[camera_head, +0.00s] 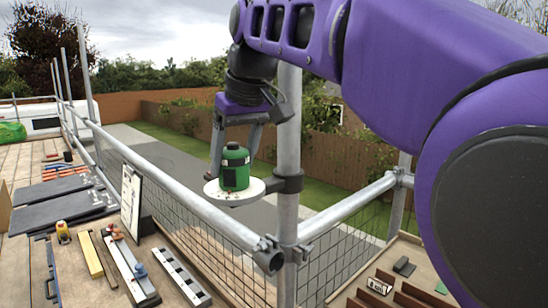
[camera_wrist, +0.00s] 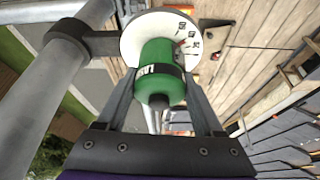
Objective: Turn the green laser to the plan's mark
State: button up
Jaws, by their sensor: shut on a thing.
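The green laser (camera_head: 235,170) stands upright on a round white dial plate (camera_head: 214,192) clamped to a scaffold post. In the wrist view the laser (camera_wrist: 158,75) shows from above, with a dark band around its body. The dial plate (camera_wrist: 133,35) carries black marks and a small red mark on its right side. My gripper (camera_head: 236,150) reaches down from above with a finger on either side of the laser, shut on it. The wrist view also shows both fingers along its sides. A clipboard with a sheet (camera_head: 131,200) leans by the rail; its writing is too small to read.
The scaffold post (camera_head: 288,130) stands right beside the dial, and guard rails (camera_head: 180,190) with mesh run below. Boards at left hold dark slates (camera_head: 60,188), a yellow tape measure (camera_head: 63,232), a striped bar (camera_head: 181,276) and other tools. Brown tiles (camera_head: 375,295) lie at lower right.

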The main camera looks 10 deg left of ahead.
jog(key=shift+r, duration=0.1)
jog(key=m+h+p, duration=0.1)
jog(key=m+p, duration=0.1)
jog(key=m, duration=0.1)
jog(key=shift+r+m+t, duration=0.1)
jog(key=shift+m+t, duration=0.2)
jog(key=shift+t, duration=0.1)
jog(key=shift+m+h+p, duration=0.9)
jog(key=shift+m+p, duration=0.45)
jog(key=shift+m, duration=0.75)
jog(key=o, duration=1.4)
jog(key=p+v, duration=0.1)
jog(key=v, duration=1)
jog(key=p+v, duration=0.1)
jog(key=v, duration=0.5)
jog(key=shift+s+p, duration=0.3)
jog(key=shift+p, duration=0.05)
jog(key=shift+w, duration=0.1)
